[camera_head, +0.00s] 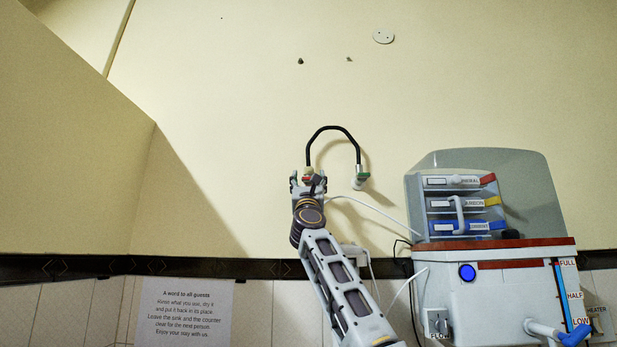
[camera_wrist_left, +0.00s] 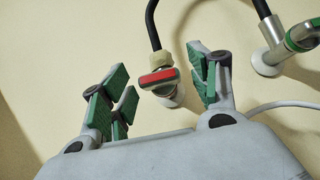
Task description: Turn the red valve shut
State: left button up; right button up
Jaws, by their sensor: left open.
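The red valve (camera_wrist_left: 158,78) is a red-topped handle on a wall fitting at the lower left end of a black curved hose. In the left wrist view it sits between the two open fingers of my left gripper (camera_wrist_left: 158,98), beyond the tips, with no clear contact. In the head view the valve (camera_head: 308,178) is a small red spot at the gripper, partly hidden by the fingers. My left gripper (camera_head: 309,185) reaches up to it from below. My right gripper is in neither view.
The black hose (camera_head: 334,128) arches right to a green-marked metal fitting (camera_head: 361,177). A white tube (camera_head: 385,212) runs towards the water purifier (camera_head: 490,290) at the right. A paper notice (camera_head: 183,312) hangs at lower left. The wall above is mostly bare.

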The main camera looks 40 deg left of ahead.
pick_arm(q)
jog(key=shift+w+a+r, duration=0.3)
jog(key=shift+r, duration=0.05)
jog(key=c, duration=1)
jog(key=shift+c, duration=0.2)
